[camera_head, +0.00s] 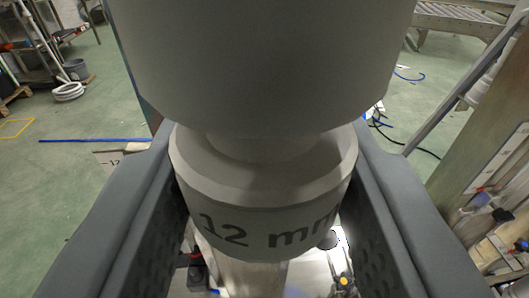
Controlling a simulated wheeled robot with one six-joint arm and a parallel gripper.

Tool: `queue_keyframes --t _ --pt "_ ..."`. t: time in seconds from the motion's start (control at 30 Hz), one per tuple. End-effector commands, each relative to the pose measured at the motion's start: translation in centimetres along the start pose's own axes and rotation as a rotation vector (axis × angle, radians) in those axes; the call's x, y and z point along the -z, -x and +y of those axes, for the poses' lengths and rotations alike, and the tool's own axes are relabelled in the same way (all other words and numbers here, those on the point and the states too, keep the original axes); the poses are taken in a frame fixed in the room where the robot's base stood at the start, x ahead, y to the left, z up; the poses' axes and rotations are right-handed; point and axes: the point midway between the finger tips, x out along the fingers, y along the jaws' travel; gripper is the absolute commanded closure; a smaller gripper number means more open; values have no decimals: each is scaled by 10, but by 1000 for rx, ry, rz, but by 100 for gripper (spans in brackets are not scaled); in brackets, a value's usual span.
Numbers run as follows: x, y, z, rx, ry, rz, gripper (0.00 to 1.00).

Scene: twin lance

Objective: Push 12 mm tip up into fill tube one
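The 12 mm tip (262,222) is a pale grey collar with "12 mm" printed in dark letters on its near side. It sits between the two dark grey fingers of my gripper (265,165), which press against its left and right sides. A wide, plain grey cylinder (262,60) stands right above the tip, and a narrower neck enters the tip's open top. I cannot tell whether the tip touches the wide cylinder or whether that cylinder is fill tube one, as no label on it shows.
A pale post (245,276) shows below the tip. A wooden panel (485,165) and a slanted grey rail (455,95) stand at the right. The green floor (70,200) is mostly clear, with a rack (30,50) far left.

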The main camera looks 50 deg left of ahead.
Motion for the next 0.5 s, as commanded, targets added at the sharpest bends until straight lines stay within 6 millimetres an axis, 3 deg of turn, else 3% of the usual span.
queue_keyframes --t 0.5 --pt "10 1 0 0 1 -1 90"
